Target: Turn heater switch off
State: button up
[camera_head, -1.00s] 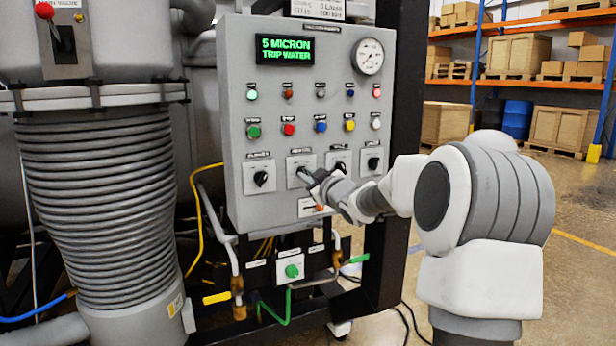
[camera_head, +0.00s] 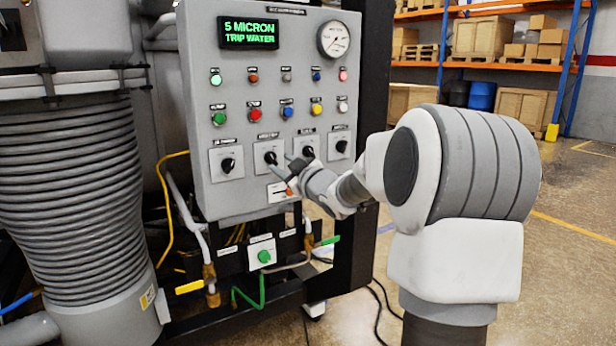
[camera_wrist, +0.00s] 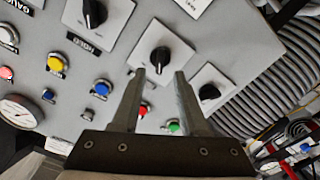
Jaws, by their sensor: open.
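A grey control panel (camera_head: 207,100) carries a row of black rotary switches on white plates. The second switch from the left (camera_head: 270,158) is in front of my gripper (camera_head: 288,170); its label is too small to read surely, so I cannot confirm it is the heater switch. In the wrist view this black knob (camera_wrist: 158,60) lies just beyond and between the fingertips of my gripper (camera_wrist: 159,76). The fingers are apart, with nothing held. Contact with the knob cannot be told.
Neighbouring knobs sit close on both sides: the leftmost one (camera_wrist: 209,92) and one labelled HOLD (camera_wrist: 94,13). Coloured buttons and a round gauge (camera_head: 333,39) are above. A ribbed grey column (camera_head: 70,190) stands left, hoses hang below, and open floor lies right.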

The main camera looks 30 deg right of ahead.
jog(key=s+p, duration=0.2)
jog(key=s, duration=1.1)
jog(key=shift+d, duration=0.25)
